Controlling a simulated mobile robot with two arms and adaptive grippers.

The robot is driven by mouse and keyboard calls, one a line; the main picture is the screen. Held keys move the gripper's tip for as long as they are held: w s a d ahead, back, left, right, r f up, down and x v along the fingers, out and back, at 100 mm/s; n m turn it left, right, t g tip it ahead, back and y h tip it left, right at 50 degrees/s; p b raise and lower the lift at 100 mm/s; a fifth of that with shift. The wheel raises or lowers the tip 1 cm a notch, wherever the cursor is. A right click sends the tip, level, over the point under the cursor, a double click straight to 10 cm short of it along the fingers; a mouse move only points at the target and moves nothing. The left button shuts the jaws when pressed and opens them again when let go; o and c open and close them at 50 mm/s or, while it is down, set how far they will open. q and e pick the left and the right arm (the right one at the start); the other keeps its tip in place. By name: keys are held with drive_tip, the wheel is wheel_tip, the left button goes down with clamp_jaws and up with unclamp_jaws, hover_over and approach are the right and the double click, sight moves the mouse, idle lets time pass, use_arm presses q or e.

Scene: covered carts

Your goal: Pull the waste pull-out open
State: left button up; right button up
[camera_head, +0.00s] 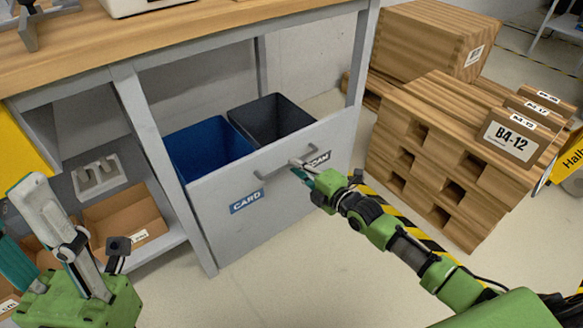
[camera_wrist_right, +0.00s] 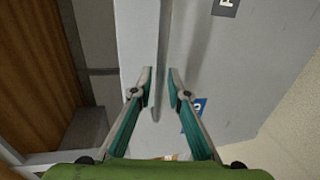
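The waste pull-out has a grey front panel (camera_head: 270,205) with labels CARD and one partly covered by my gripper. Its front sits level with the cart's legs. A blue bin (camera_head: 208,147) and a dark grey bin (camera_head: 270,118) show behind it. A grey bar handle (camera_head: 272,173) is on the panel's upper part. My right gripper (camera_head: 300,168) is at the handle's right end. In the right wrist view its fingertips (camera_wrist_right: 160,76) are apart, with a pale upright bar or edge between them; contact cannot be told. My left gripper (camera_head: 17,212) is at the left, fingers apart, empty.
A wooden worktop (camera_head: 190,35) lies above the pull-out. A shelf with cardboard trays (camera_head: 125,215) is at the left. Stacked pallets and boxes (camera_head: 450,140) stand at the right, beside yellow-black floor tape (camera_head: 405,222). The floor in front of the panel is clear.

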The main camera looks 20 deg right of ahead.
drive_tip(key=shift+b+x, duration=0.45)
drive_tip(key=shift+x, duration=1.2)
clamp_jaws()
drive_tip(key=shift+s, duration=0.1)
